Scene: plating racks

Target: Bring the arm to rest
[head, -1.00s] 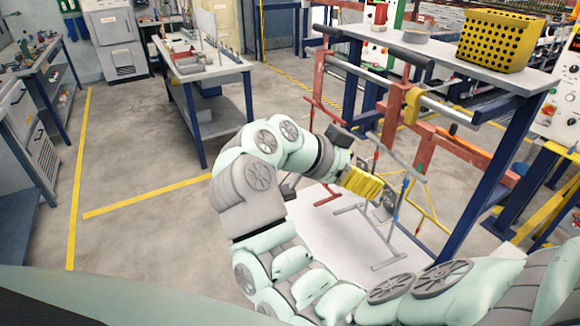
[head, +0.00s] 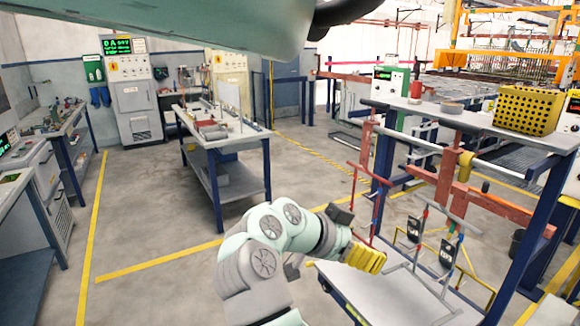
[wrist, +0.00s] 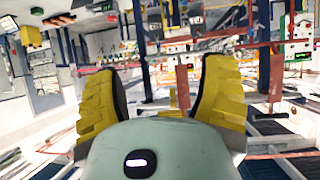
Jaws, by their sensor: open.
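My gripper (head: 364,257) shows in the lower middle of the head view, its yellow fingers pointing right, over the far edge of a pale tabletop (head: 375,295). In the wrist view my gripper (wrist: 158,95) has its two yellow fingers spread wide apart, with nothing between them. The hand is empty. The fingers appear apart from the racks beside them.
Hanging racks with dark parts (head: 447,250) stand right of my gripper. A red rack frame (head: 366,205) is close behind it. A bench with a yellow perforated basket (head: 528,109) is at the right. A blue-legged table (head: 222,135) stands further back; open floor lies left.

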